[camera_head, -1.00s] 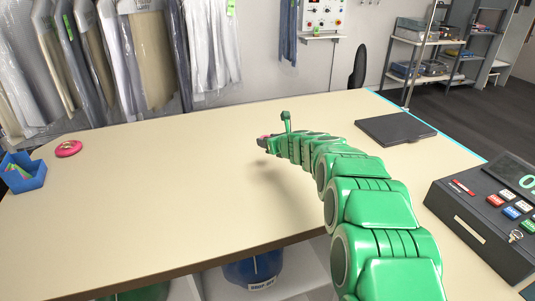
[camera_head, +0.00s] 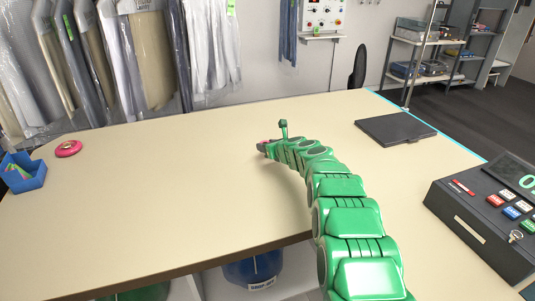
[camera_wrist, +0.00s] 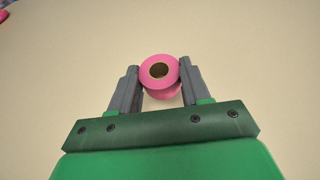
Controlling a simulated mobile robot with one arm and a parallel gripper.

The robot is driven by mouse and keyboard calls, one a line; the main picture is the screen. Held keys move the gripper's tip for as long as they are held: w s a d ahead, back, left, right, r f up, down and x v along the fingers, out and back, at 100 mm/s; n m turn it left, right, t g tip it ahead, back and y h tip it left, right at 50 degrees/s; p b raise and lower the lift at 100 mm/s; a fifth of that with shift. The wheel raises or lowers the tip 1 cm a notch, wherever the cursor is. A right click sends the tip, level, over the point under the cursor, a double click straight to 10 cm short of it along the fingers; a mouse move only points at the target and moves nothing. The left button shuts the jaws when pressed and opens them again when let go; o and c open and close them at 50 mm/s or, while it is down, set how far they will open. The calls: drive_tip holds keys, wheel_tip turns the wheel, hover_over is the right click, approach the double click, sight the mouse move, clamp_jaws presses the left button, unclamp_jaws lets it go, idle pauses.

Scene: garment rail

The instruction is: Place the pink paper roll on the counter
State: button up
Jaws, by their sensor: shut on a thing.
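The pink paper roll (camera_wrist: 159,72) is between the two grey fingers of my gripper (camera_wrist: 160,82) in the wrist view, its round end with a brown core facing the camera. My gripper is shut on it. In the head view only a bit of pink shows at the tip of my gripper (camera_head: 263,145), over the middle of the beige counter (camera_head: 150,210). Most of the roll is hidden there by my green arm. Whether the roll touches the counter I cannot tell.
A pink round object (camera_head: 68,149) and a blue box (camera_head: 22,172) lie at the counter's left end. A flat dark pad (camera_head: 395,128) lies to the right, and a cash register (camera_head: 490,215) stands at the front right. The counter around my gripper is clear.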

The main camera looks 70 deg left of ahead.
sight(271, 162)
drive_tip(key=shift+a+f, duration=0.2)
drive_tip(key=shift+f, duration=0.2)
drive_tip(key=shift+w+f, duration=0.1)
drive_tip(key=shift+f, duration=1.35)
drive_tip(key=o, duration=1)
drive_tip(key=shift+f, duration=0.1)
drive_tip(key=shift+w+d+r, duration=0.1)
drive_tip(key=shift+d+r, duration=0.45)
drive_tip(key=shift+w+d+r, duration=0.1)
drive_tip(key=shift+d, duration=0.5)
drive_tip(key=shift+v, duration=4.7)
